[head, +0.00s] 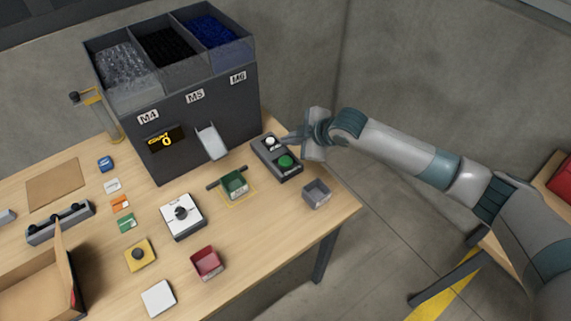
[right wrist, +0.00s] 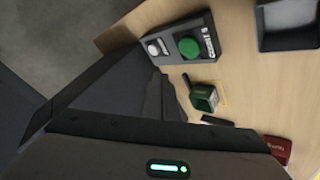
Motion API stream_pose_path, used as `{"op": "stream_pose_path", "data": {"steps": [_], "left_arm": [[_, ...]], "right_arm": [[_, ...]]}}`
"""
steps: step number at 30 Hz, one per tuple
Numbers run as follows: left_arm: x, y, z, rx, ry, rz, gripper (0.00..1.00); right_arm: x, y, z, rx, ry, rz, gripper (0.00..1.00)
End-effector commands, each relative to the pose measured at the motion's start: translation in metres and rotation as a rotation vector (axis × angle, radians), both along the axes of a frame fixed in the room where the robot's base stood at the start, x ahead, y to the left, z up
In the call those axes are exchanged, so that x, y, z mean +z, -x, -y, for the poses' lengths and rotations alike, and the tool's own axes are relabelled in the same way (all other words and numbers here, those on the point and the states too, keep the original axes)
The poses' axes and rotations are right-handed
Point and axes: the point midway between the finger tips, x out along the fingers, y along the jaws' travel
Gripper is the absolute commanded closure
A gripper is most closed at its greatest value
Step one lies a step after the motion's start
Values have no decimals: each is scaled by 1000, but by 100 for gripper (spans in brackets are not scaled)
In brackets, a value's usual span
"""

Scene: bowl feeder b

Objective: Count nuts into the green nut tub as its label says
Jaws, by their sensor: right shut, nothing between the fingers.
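The green nut tub (head: 235,185) stands upright on a yellow-outlined spot below the feeder's chute (head: 211,141); its label is too small to read. It also shows in the right wrist view (right wrist: 203,98). The dark feeder (head: 205,125) has bins marked M4, M5 and M6, and its display (head: 166,139) reads count 0. A button box (head: 277,170) with a white button (head: 270,142) and a green button (head: 286,161) stands right of the feeder. My right gripper (head: 284,139) is shut and empty, its tips close by the white button; contact cannot be told. My left gripper is not in view.
A grey tub (head: 316,194) stands near the table's right edge, a red tub (head: 207,263) near the front. A white dial box (head: 182,216), a yellow button box (head: 139,254), coloured cards and an open carton (head: 40,285) fill the left part.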

Motion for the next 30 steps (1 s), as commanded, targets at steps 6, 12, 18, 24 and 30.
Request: {"op": "stream_pose_path", "data": {"steps": [6,12,18,24,30], "left_arm": [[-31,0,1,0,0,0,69],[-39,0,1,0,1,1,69],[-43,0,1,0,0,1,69],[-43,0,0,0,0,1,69],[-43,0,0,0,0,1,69]], "right_arm": [[-32,0,0,0,0,0,100],[-48,0,0,-1,0,-1,100],[-57,0,0,0,0,0,100],[-59,0,0,0,0,0,100],[-59,0,0,0,0,0,100]]}}
